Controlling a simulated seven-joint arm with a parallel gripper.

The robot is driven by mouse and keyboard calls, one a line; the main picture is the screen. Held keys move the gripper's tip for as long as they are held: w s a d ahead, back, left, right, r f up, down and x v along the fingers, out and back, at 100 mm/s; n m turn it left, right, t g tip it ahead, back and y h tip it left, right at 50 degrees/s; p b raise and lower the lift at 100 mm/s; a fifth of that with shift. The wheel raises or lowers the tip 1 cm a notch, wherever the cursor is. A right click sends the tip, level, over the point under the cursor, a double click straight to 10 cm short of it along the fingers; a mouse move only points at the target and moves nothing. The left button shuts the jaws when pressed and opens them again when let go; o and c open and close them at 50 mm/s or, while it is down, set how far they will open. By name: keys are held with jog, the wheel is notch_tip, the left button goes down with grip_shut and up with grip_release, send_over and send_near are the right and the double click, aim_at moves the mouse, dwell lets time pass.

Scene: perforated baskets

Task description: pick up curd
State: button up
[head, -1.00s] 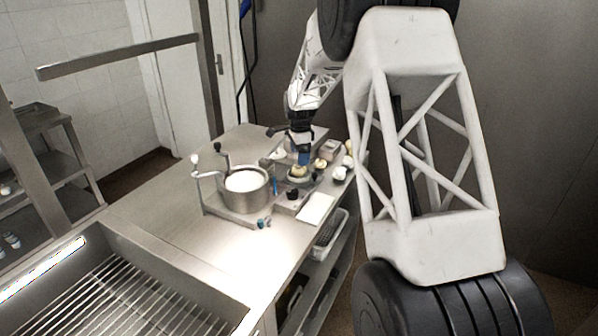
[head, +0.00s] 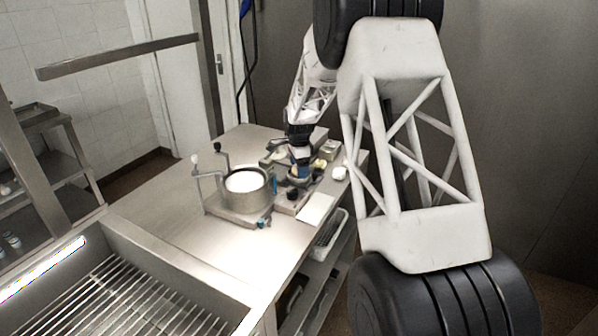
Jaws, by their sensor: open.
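My gripper (head: 299,172) points down over the far right part of the steel table, right of the pot. It is open; its fingers are small and dark in this view. A pale yellowish round piece (head: 297,181), which may be curd, shows just under the fingertips. I cannot tell whether the fingers are around it or only above it. A white lump (head: 339,173) lies to the right of my gripper, and a yellowish piece (head: 319,163) lies just behind it to the right.
A steel pot (head: 257,198) with white contents and crank handles stands left of my gripper. A white sheet or board (head: 315,209) lies in front. Small items crowd the gripper. The table's near left part (head: 160,215) is clear, beside a grated sink.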

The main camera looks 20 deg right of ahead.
jog(key=c, duration=1.1)
jog(key=shift+r, duration=0.15)
jog(key=shift+r, duration=1.35)
jog(key=shift+s+r, duration=0.2)
jog(key=shift+r, duration=0.1)
jog(key=s, duration=0.5)
jog(key=s+a+r, duration=0.1)
jog(key=s, duration=0.4)
jog(key=s+a, duration=0.1)
jog(key=s, duration=0.4)
jog(key=shift+s+r, duration=0.2)
jog(key=shift+s, duration=0.05)
jog(key=shift+s+d+r, duration=0.25)
jog(key=shift+d+r, duration=0.15)
jog(key=shift+r, duration=0.25)
jog(key=shift+s+d+r, duration=0.25)
jog(key=shift+d+r, duration=0.1)
jog(key=shift+r, duration=0.25)
jog(key=shift+s+d+r, duration=0.25)
jog(key=shift+d+r, duration=0.15)
jog(key=shift+r, duration=0.25)
